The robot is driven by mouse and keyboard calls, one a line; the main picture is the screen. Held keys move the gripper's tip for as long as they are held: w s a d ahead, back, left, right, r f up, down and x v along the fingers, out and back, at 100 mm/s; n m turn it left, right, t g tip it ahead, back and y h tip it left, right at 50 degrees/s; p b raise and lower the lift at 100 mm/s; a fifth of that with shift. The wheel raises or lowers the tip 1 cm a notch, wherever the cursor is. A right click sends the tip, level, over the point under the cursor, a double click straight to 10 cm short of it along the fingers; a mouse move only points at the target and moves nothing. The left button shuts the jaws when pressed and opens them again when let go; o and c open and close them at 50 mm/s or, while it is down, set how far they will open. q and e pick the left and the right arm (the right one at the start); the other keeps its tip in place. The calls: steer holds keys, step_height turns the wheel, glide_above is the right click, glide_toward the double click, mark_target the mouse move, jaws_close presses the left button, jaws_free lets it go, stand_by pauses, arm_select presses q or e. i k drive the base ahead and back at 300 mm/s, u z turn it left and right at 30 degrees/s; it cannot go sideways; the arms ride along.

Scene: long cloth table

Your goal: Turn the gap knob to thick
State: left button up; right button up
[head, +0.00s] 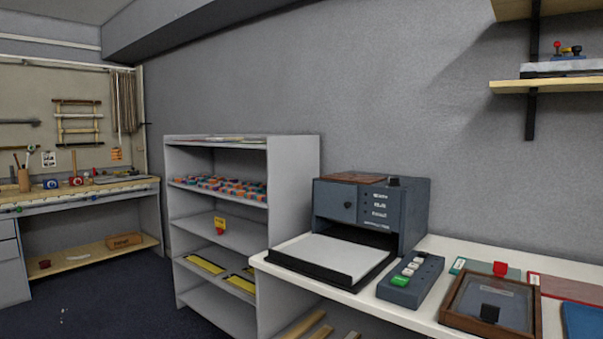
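A dark blue-grey box machine (412,215) stands on the white table against the wall. A small round black knob (348,205) shows on the left of its front panel. A dark knob-like part (393,181) sits on its top. Several small white labels (380,205) run down the panel; they are too small to read. I cannot tell which knob is the gap knob or where it points. A tray with a white sheet (340,256) sticks out from the machine's front. Neither of my grippers is in view.
A grey control box (411,279) with several buttons, one green, sits right of the tray. A wooden-framed case (490,302), a red flat item (570,288) and a blue one (582,320) lie further right. A grey shelf unit (292,180) stands left of the table.

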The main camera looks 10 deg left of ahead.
mark_target(393, 182)
steer(key=u, duration=0.6)
steer(key=i, duration=0.9)
steer(key=u, duration=0.1)
